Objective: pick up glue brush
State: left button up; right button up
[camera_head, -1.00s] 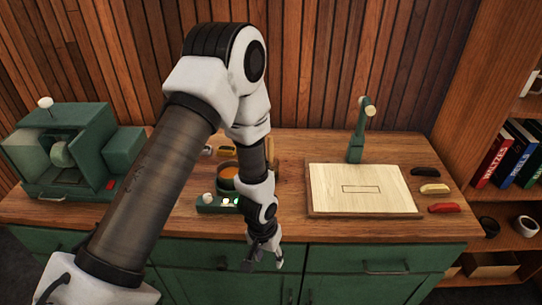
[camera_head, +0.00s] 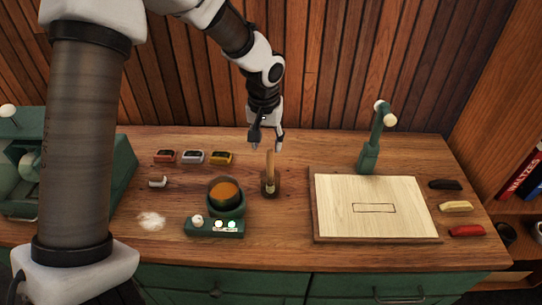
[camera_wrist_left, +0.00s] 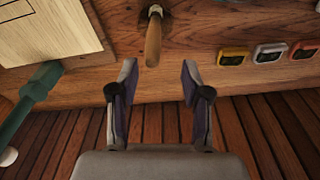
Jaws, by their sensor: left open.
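The glue brush (camera_head: 270,165) stands upright with its wooden handle up, in a small brown holder (camera_head: 270,188) on the wooden counter, right of the glue pot. Its bristle end is hidden. My left gripper (camera_head: 267,146) is open and empty, pointing down near the top of the handle. In the left wrist view, the brush handle (camera_wrist_left: 153,42) lies ahead of the gap between the open fingers (camera_wrist_left: 158,72), roughly in line with it, and nothing is between the fingertips. My right gripper is not in view.
The glue pot (camera_head: 226,197) sits on a green heater with knobs. A wood-panelled wall rises behind.

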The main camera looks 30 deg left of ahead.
aim_at(270, 161)
pick_arm(q)
jog(key=f, duration=0.1)
jog(key=p, duration=0.1)
jog(key=d+f, duration=0.1)
jog(key=shift+s+f+p, duration=0.3)
jog(key=shift+s+p, duration=0.05)
jog(key=f, duration=0.1)
jog(key=w+f, duration=0.1)
jog(key=f, duration=0.1)
jog(key=f+p, duration=0.1)
jog(key=shift+w+a+f, duration=0.2)
jog(key=shift+a+f, duration=0.05)
jog(key=shift+w+f, duration=0.1)
jog(key=shift+s+d+r, duration=0.1)
jog(key=shift+s+r, duration=0.15)
jog(key=c, duration=0.4)
grip_shut()
